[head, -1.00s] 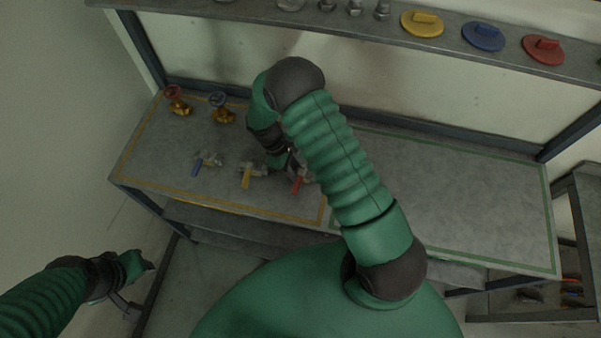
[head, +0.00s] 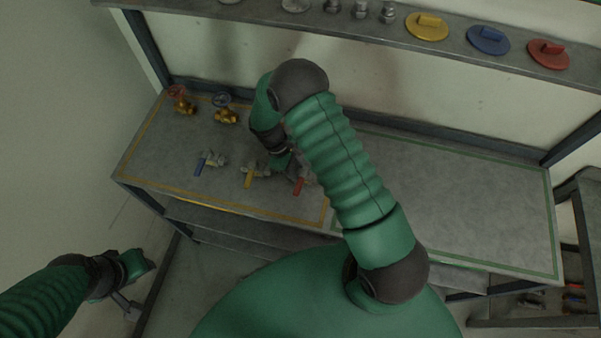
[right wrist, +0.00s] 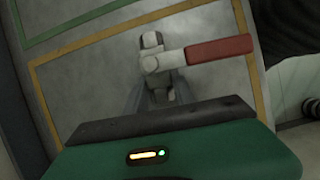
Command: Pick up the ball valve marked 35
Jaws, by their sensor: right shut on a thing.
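Three ball valves lie in a row on the bench: one with a blue handle (head: 201,163), one with a yellow handle (head: 251,177) and one with a red handle (head: 299,186). No number such as 35 is readable on any of them. My right gripper (right wrist: 160,92) is shut on the body of the red-handled valve (right wrist: 155,62), whose red lever (right wrist: 218,50) points right in the right wrist view. In the head view my right arm hides much of the grip. My left gripper (head: 138,290) hangs clear of the bench at lower left; its jaw opening is unclear.
Two brass gate valves, with a red wheel (head: 178,92) and a blue wheel (head: 221,99), stand at the bench's back left. A shelf (head: 455,52) above holds fittings and coloured discs. The green-outlined area (head: 460,200) on the right is bare.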

